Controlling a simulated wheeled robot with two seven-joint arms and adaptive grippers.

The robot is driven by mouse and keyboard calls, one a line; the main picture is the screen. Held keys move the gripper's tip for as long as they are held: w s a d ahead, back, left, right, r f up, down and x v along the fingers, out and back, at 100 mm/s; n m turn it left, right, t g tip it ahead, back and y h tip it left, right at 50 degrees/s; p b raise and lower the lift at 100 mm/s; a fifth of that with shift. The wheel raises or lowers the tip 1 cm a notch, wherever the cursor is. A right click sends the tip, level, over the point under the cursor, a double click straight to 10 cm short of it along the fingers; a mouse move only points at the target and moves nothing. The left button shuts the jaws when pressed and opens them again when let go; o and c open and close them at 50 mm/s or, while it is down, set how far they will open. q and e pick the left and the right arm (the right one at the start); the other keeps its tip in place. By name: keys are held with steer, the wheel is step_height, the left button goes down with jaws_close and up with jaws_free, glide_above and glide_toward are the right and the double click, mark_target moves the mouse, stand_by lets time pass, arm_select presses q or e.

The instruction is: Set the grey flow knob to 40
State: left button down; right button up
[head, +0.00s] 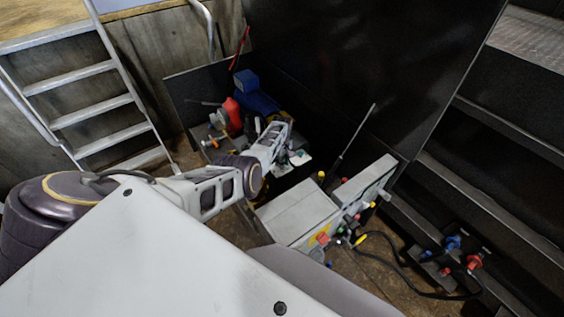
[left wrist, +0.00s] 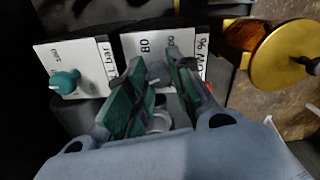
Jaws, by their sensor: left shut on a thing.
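The white flow plate (left wrist: 135,48) shows in the left wrist view, with "80", a partly hidden 100 and the end of a "FLOW %" label. My left gripper (left wrist: 158,72) is in front of this plate, its two green-padded fingers on either side of the grey flow knob (left wrist: 160,82). It is shut on the knob, which is mostly hidden by the fingers, so its pointer setting cannot be read. In the head view my left gripper (head: 277,135) reaches down to the panel, where the knob is hidden. My right gripper is not in view.
A teal knob (left wrist: 64,82) on a second white plate marked "bar" sits left of the flow plate. A yellow disc (left wrist: 285,55) stands close on the right. In the head view a red object (head: 232,114) lies beyond the gripper, and a grey box (head: 298,213) stands nearer.

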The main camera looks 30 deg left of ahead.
arm_select(q)
steer(key=n, duration=0.3)
steer(key=shift+n, duration=2.4)
steer(key=c, duration=1.2)
jaws_free()
steer(key=shift+r, duration=0.25)
step_height(320, 180, up, 12)
steer(key=shift+f, duration=0.25)
